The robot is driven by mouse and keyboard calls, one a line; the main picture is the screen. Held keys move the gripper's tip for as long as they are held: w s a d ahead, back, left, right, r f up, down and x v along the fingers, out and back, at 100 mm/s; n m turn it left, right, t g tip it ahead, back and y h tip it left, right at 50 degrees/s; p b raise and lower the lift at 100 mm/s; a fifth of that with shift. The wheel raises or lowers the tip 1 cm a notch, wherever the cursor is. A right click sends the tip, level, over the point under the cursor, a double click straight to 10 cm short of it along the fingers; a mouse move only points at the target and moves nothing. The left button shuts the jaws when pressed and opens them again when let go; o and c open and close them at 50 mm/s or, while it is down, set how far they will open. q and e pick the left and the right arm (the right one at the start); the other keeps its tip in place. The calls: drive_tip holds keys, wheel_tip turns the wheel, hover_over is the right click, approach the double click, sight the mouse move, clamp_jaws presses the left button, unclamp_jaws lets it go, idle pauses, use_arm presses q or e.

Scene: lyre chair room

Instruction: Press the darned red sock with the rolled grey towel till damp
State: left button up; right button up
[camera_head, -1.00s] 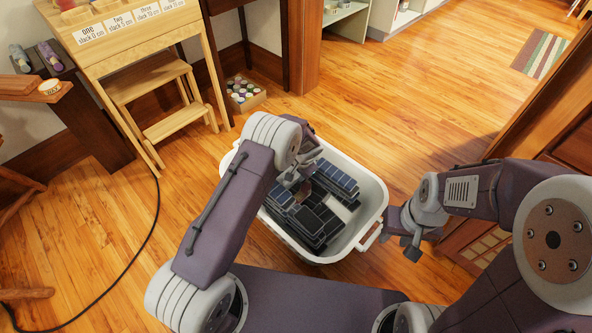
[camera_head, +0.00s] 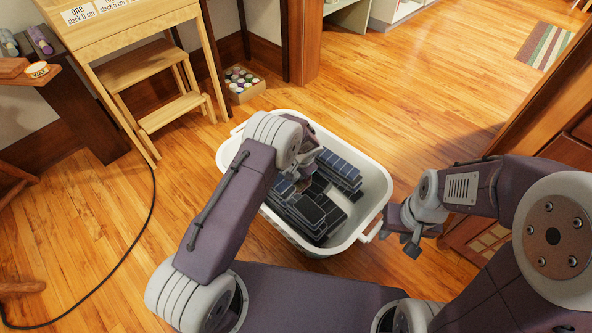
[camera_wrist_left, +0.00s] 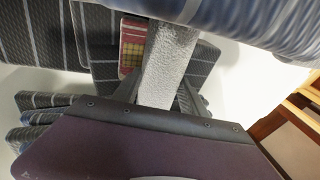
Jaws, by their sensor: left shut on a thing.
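My left gripper (camera_head: 303,180) reaches down into a white tub (camera_head: 378,192) on the floor. In the left wrist view it (camera_wrist_left: 160,88) is shut on a fuzzy light grey piece (camera_wrist_left: 166,58) that looks like the rolled grey towel. Dark striped folded cloths (camera_head: 318,213) fill the tub. A small red and yellow checked patch (camera_wrist_left: 132,50) shows beside the grey piece; I cannot tell whether it belongs to the sock. No whole red sock is visible. My right gripper (camera_head: 402,230) hangs beside the tub's right handle; its jaw state is unclear.
A wooden step stool (camera_head: 165,85) and a table with labels stand at the back left. A box of small round items (camera_head: 243,84) sits behind the tub. A black cable (camera_head: 135,235) crosses the left floor. A dark wood cabinet (camera_head: 570,150) is at right.

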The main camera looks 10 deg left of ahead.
use_arm(q)
drive_tip(key=shift+f+b, duration=0.6)
drive_tip(key=shift+f, duration=0.15)
drive_tip(key=shift+s, duration=0.1)
idle(2.3)
idle(3.3)
wheel_tip(320, 180, up, 7)
drive_tip(key=p, duration=0.5)
drive_tip(key=shift+p, duration=0.35)
wheel_tip(320, 180, up, 5)
drive_tip(key=p, duration=0.4)
drive_tip(key=shift+r, duration=0.15)
